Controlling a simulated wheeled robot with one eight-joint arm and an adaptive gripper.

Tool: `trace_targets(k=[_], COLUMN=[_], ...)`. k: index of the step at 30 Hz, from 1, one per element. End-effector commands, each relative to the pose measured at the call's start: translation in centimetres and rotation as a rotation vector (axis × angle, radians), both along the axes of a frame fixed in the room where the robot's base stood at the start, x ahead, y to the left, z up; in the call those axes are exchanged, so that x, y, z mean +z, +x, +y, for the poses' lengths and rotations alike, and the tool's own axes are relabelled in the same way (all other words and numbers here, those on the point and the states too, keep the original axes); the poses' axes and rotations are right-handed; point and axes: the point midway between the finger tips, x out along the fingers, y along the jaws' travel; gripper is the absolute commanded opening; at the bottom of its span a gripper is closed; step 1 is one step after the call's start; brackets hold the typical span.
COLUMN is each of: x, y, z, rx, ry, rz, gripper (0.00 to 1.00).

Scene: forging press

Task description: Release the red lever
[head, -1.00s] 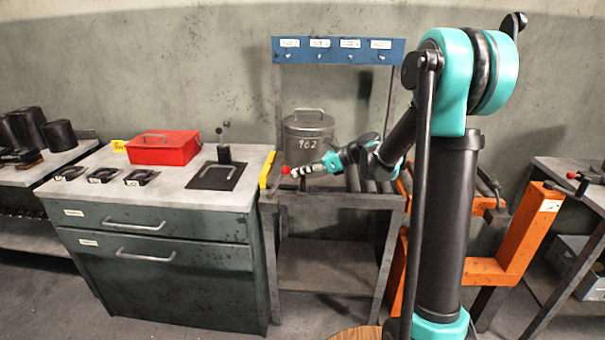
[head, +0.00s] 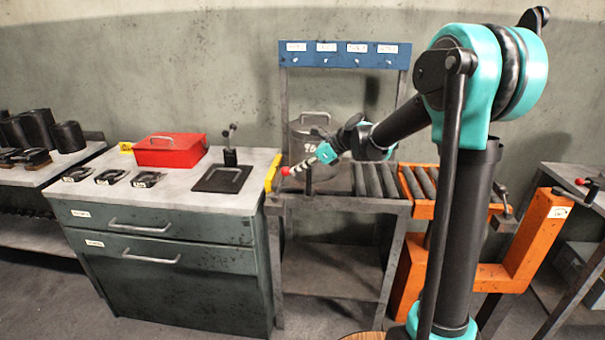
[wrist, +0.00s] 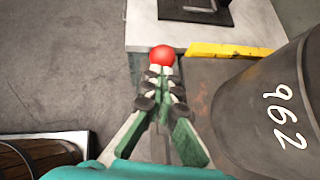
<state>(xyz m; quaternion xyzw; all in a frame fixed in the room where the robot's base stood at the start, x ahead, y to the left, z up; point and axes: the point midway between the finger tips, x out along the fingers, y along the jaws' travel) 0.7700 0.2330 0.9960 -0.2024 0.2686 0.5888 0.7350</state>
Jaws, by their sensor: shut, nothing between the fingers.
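A red ball knob (head: 285,171), the end of the red lever, is at the left end of the roller table, beside a yellow bar. In the wrist view the red knob (wrist: 162,56) sits right at the fingertips. My gripper (head: 297,168) is shut with nothing between its fingers, and it slopes down to the left. In the wrist view the fingertips (wrist: 162,74) are close together just behind the knob. I cannot tell whether they touch it. The lever's shaft is mostly hidden by the fingers.
The yellow bar (wrist: 232,50) edges the cabinet top (head: 115,192), which holds a red box (head: 170,150). Rollers (head: 375,180) lie right of the gripper. Another red-knobbed lever (head: 580,182) is far right.

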Motion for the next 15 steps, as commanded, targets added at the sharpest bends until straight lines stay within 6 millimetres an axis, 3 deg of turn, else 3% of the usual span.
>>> trace_targets(k=[15], x=[2.4], y=[0.1], z=[7.1], rx=[0.007], ry=[-0.480], rz=[0.014], gripper=[0.00])
